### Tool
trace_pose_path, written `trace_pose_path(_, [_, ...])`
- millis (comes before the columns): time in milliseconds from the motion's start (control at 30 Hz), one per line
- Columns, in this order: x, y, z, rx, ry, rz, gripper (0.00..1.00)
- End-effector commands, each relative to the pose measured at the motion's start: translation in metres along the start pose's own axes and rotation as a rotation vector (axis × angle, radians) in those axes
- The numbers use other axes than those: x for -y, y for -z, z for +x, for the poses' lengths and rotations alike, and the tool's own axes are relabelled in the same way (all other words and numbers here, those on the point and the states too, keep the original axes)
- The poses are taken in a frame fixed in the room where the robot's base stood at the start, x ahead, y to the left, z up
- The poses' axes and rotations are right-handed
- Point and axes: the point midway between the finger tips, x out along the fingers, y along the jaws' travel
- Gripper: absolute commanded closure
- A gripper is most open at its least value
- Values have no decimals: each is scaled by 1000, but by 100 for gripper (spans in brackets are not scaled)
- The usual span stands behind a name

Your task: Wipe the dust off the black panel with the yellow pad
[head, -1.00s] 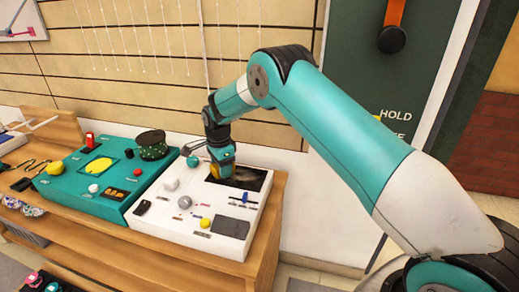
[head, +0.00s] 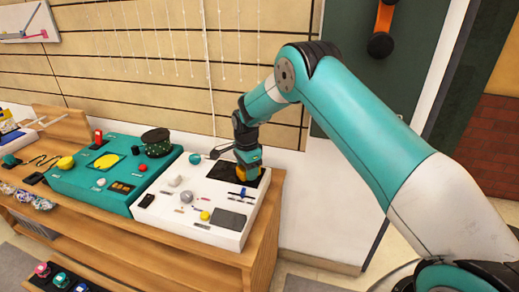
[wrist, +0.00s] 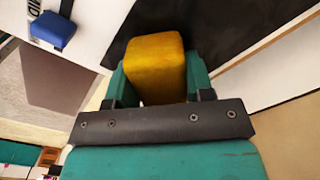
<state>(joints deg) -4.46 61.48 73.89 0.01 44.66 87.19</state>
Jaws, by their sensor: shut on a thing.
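The black panel (head: 221,170) is a dark rectangle set in the back of the white board. My gripper (head: 246,172) is over its right part, pointing down. It is shut on the yellow pad (wrist: 157,68), which sits between the two teal fingers in the wrist view. In the head view only a little of the pad shows under the gripper, at or very near the panel surface; contact cannot be made out. The panel (wrist: 215,28) looks evenly dark in the wrist view. The part under the pad and gripper is hidden.
The white board (head: 170,225) carries knobs, a blue slider (head: 242,193) and a grey patch (head: 228,219). A teal board (head: 75,180) with a dark round tin (head: 156,142) is to the left. Both rest on a wooden bench (head: 262,235) against the wall.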

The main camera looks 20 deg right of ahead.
Motion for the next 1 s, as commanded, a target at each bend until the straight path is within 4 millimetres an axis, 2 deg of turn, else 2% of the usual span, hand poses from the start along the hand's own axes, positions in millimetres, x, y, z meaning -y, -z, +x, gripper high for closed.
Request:
trace_pose_path(267, [-6, 13, 2, 0, -4, -5, 74])
trace_pose_path(333, [-6, 14, -5, 0, -3, -5, 74])
trace_pose_path(400, [-6, 15, -24, -1, 2, -4, 74])
trace_pose_path(1000, [-8, 24, -77, 0, 0, 7, 74])
